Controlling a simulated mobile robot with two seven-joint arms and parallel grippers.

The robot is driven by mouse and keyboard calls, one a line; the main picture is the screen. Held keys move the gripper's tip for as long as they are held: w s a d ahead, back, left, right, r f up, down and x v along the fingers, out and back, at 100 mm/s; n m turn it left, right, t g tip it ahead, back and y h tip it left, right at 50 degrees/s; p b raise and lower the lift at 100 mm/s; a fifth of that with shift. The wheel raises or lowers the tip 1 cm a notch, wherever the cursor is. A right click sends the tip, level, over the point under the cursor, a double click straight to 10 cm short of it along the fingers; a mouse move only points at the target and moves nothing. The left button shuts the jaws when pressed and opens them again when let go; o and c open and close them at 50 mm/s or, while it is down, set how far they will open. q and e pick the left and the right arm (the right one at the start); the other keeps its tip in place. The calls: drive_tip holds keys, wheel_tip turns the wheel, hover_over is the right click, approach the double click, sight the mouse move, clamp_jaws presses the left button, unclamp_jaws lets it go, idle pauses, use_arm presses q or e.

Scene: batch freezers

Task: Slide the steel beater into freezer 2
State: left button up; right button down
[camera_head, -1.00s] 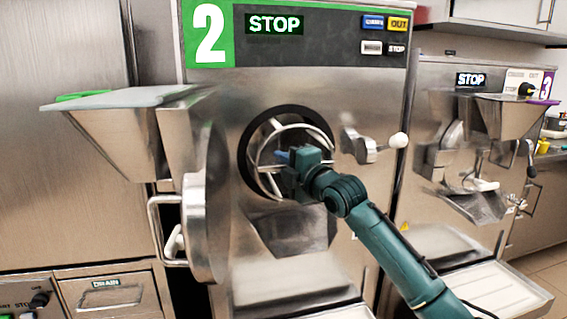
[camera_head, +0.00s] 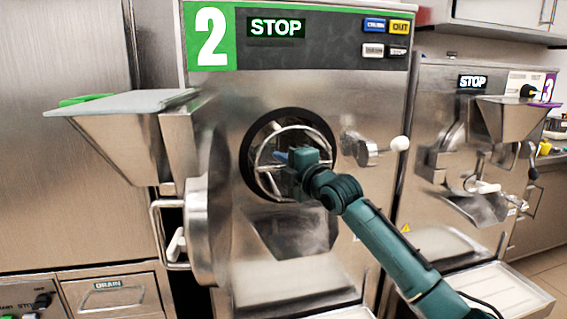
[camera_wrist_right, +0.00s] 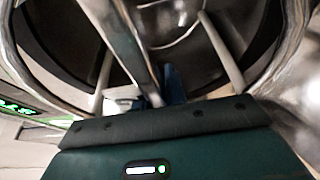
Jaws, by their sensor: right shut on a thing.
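The steel beater (camera_head: 290,128) shows as a ring with bars at the round, dark-rimmed mouth of freezer 2 (camera_head: 345,105). In the right wrist view its bars (camera_wrist_right: 140,45) cross in front of the dark barrel. My right gripper (camera_head: 283,157) is shut on the beater at its near end, just in front of the mouth; the blue fingers (camera_wrist_right: 168,84) are partly hidden behind the gripper body. How deep the beater's far end sits is hidden. The freezer's round door (camera_head: 197,228) is swung open to the left. My left gripper is not in view.
A feed hopper (camera_head: 120,135) juts out at the left, above the open door. A handle with a white knob (camera_head: 399,143) sticks out right of the mouth. The outlet chute (camera_head: 295,232) is below. Freezer 3 (camera_head: 450,85) stands at the right.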

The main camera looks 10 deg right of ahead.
drive_tip(key=shift+w+r+p, duration=0.1)
drive_tip(key=shift+w+p, duration=0.25)
drive_tip(key=shift+w, duration=1.45)
drive_tip(key=shift+w+a, duration=0.15)
drive_tip(key=shift+w, duration=1.05)
drive_tip(key=shift+f+b, duration=0.3)
drive_tip(key=shift+f, duration=0.2)
drive_tip(key=c, duration=1.5)
unclamp_jaws()
drive_tip(key=shift+o, duration=0.7)
drive_tip(key=shift+f, duration=0.2)
